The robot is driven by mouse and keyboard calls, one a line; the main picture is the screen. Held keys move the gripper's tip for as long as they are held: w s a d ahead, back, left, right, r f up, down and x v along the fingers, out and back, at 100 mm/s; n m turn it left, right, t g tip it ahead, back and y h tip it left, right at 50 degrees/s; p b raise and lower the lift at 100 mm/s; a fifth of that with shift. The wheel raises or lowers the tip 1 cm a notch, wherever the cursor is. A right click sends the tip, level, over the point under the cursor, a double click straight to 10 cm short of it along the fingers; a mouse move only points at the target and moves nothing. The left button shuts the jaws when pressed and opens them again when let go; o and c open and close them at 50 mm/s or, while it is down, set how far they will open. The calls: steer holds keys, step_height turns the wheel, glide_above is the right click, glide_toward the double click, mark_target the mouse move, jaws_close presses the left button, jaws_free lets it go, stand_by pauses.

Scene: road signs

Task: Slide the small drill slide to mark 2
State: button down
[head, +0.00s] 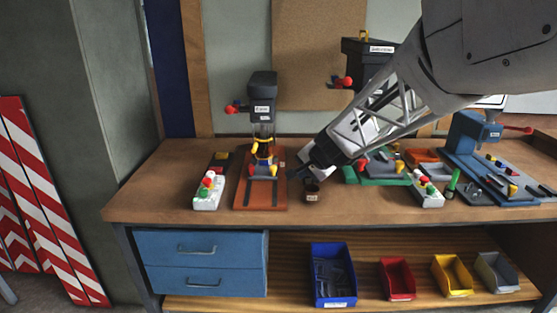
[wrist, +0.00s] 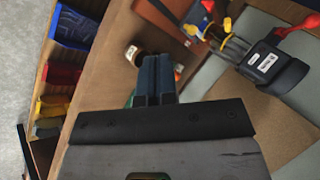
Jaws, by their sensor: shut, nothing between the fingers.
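The small drill (head: 262,88) has a dark head with a white label and a red knob at its left. It stands over an orange-brown base (head: 265,195) with dark slots. Blue, yellow and red parts (head: 263,160) sit under the head; which one is the slide I cannot tell, and no mark 2 is readable. In the wrist view the drill head (wrist: 275,65) is at the upper right. My gripper (head: 296,174) is shut and empty, just right of the base and apart from the drill. Its fingers (wrist: 154,78) are together in the wrist view.
A small dark cup with a label (head: 312,189) stands close by my gripper. A white control box (head: 208,190) with coloured buttons is left of the drill. A larger dark machine (head: 368,60) is behind my arm, and a blue vise-like machine (head: 470,140) is at right.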

mark_target(274, 176)
steer(key=w+a+f+m+t, duration=0.1)
steer(key=w+f+m, duration=0.1)
steer(key=w+f, duration=0.3)
steer(key=w+a+f+m+h, duration=0.1)
steer(key=w+f+m, duration=0.2)
steer(key=w, duration=0.9)
step_height(274, 176, down, 2)
steer(key=shift+w+a+f+t, duration=0.15)
steer(key=shift+w+a+t, duration=0.1)
steer(key=shift+t, duration=0.15)
steer(key=shift+f, duration=0.1)
steer(key=x, duration=1)
steer(key=shift+w+a, duration=0.55)
steer(key=shift+w, duration=0.35)
steer(key=shift+w+a, duration=0.4)
steer(key=shift+w, duration=0.45)
steer(key=shift+w+r, duration=0.2)
steer(key=shift+w, duration=1.6)
steer(key=shift+s+d, duration=0.1)
steer(key=shift+d, duration=0.1)
